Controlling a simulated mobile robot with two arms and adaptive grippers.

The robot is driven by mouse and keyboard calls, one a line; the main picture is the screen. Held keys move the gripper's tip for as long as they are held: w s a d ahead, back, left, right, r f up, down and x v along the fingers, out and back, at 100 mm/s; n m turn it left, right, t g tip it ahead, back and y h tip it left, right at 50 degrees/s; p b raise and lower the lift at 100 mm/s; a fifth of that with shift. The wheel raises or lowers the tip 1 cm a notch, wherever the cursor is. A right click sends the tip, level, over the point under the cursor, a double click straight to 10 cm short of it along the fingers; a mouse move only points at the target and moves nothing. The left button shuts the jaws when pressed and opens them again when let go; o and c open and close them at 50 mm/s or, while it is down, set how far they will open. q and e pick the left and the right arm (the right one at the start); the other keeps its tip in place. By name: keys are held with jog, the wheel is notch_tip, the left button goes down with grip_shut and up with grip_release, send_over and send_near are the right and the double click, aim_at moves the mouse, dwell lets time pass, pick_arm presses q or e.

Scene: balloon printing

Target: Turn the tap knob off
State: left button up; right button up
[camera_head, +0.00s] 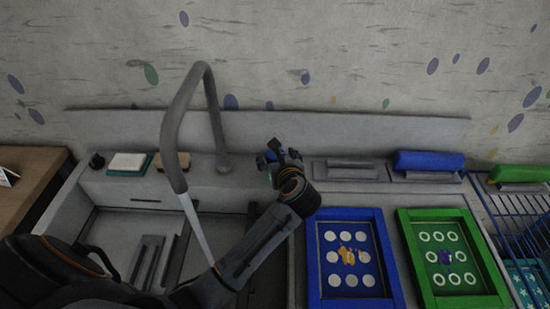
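The grey tap (185,125) arches over the sink, and a pale stream of water (198,230) runs from its spout. My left arm comes in from the lower left and crosses in front of the sink. My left gripper (281,155) is at the back ledge, to the right of the tap's base (223,163). Its fingers are small and dark here, so I cannot tell whether they are open or shut. I cannot make out the tap knob clearly; the gripper covers that part of the ledge. My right gripper is not in view.
The sink (100,225) is below the tap. A white-and-green sponge (128,163) and a small dark round object (97,160) sit on the left ledge. Blue (313,265) and green (420,265) frames lie right of my arm. A blue wire rack (518,225) stands far right.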

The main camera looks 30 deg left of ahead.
pick_arm(q)
jog(key=shift+w+a+f, duration=0.3)
jog(key=shift+w+a, duration=0.1)
jog(key=shift+w, duration=0.1)
jog(key=shift+w+a+f+b, duration=0.15)
jog(key=shift+w+a+b, duration=0.2)
jog(key=shift+w, duration=0.05)
jog(key=shift+c, duration=0.8)
jog(key=c, duration=1)
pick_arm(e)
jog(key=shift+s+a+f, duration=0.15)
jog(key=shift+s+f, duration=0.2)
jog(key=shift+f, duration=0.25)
pick_arm(q)
jog(key=shift+s, duration=0.1)
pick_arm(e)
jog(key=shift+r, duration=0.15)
